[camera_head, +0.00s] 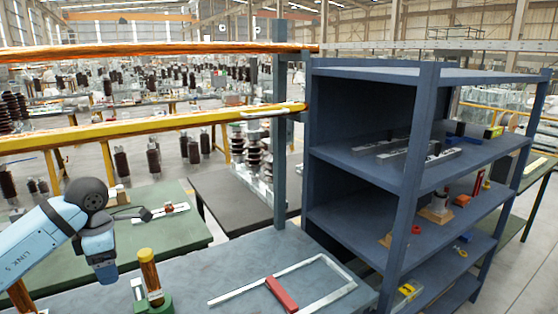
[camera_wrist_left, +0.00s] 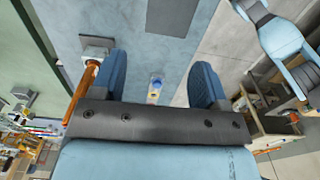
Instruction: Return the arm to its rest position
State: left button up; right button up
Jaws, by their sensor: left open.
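My left arm comes in from the left in the head view, light blue with a black joint. Its blue gripper (camera_head: 106,274) points down at the left end of the grey-blue table, left of the brown post. In the left wrist view the two blue fingers of the left gripper (camera_wrist_left: 163,78) stand wide apart with nothing held between them. My right gripper does not show in the head view. A light blue arm part shows at the top right of the wrist view; I cannot make out a gripper on it.
A brown post with a yellow top (camera_head: 150,272) stands on a green base close to my left gripper. A metal frame with a red block (camera_head: 282,294) lies on the grey-blue table (camera_head: 222,272). A blue shelf unit (camera_head: 412,130) stands at right. A yellow rail (camera_head: 160,125) crosses behind.

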pick_arm(q)
jog(key=s+d+f+n+t+h+p, duration=0.1)
jog(key=s+d+f+n+h, duration=0.2)
jog(key=d+h, duration=0.4)
jog(key=s+d+f+n+h, duration=0.15)
jog(key=s+d+h, duration=0.35)
jog(key=d, duration=0.5)
jog(key=s+d+f+n+t+h+p, duration=0.1)
jog(key=s+d+f+n+h, duration=0.15)
jog(key=d+h, duration=0.5)
jog(key=s+a+f+n+t+y, duration=0.3)
jog(key=f+n+t+y, duration=0.35)
jog(key=n, duration=0.85)
jog(key=s+a+f+n+t+y, duration=0.25)
jog(key=f+n+t+y, duration=0.45)
jog(key=n, duration=0.8)
jog(key=s+a+f+n+g+y+p, duration=0.1)
jog(key=s+a+f+n+g+y, duration=0.1)
jog(key=s+f+n, duration=0.5)
jog(key=s+f+g+y, duration=0.1)
jog(key=s+f+g, duration=0.1)
jog(key=s+f, duration=0.1)
jog(key=shift+s+n+g, duration=0.3)
jog(key=shift+s+g, duration=0.05)
jog(key=shift+s, duration=0.45)
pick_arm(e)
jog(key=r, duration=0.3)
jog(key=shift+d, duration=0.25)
